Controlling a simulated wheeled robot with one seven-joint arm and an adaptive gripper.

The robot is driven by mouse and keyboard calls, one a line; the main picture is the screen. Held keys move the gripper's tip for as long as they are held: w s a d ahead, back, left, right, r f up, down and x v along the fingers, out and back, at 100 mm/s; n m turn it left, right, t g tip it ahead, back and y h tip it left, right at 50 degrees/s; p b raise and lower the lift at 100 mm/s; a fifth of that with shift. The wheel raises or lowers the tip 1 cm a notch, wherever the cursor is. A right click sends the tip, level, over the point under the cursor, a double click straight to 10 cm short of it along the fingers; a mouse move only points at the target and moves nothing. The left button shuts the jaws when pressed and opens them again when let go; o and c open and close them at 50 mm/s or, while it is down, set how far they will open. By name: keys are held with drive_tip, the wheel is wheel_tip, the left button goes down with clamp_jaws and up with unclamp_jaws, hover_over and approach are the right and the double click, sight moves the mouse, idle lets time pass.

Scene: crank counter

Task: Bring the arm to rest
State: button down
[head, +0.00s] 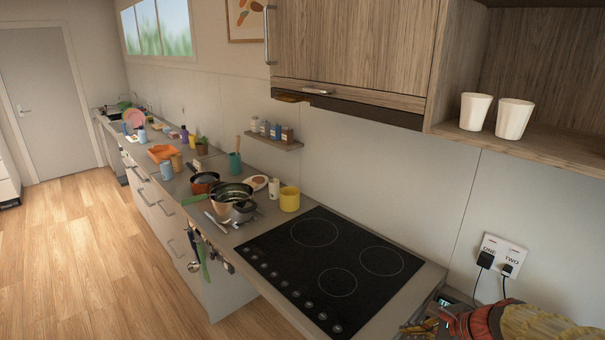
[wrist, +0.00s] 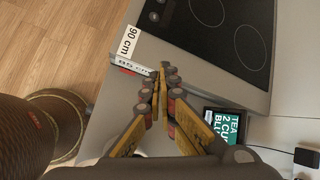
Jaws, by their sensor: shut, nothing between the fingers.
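My gripper (wrist: 163,72) is shut, with its yellow fingers together and nothing between them. In the wrist view it hangs over the counter's end, beside the near edge of the black cooktop (wrist: 222,32). In the head view my gripper (head: 424,327) shows at the bottom right, just off the near corner of the cooktop (head: 335,262), with part of my arm behind it. Whether the fingers touch the counter cannot be told.
Height labels (wrist: 130,45) sit at the counter edge. Two plugs fill the wall socket (head: 500,254). Pans (head: 233,193) and a yellow mug (head: 289,199) stand beyond the cooktop. The wooden floor (head: 95,255) is clear.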

drive_tip(key=s+a+r+n+g, duration=0.1)
drive_tip(key=s+a+r+n, duration=0.55)
drive_tip(key=a+n, duration=0.2)
drive_tip(key=s+r+n+h, duration=0.4)
drive_tip(key=s+n, duration=0.8)
drive_tip(key=n, duration=0.2)
drive_tip(key=shift+a+r, duration=0.2)
drive_tip(key=shift+r, duration=0.15)
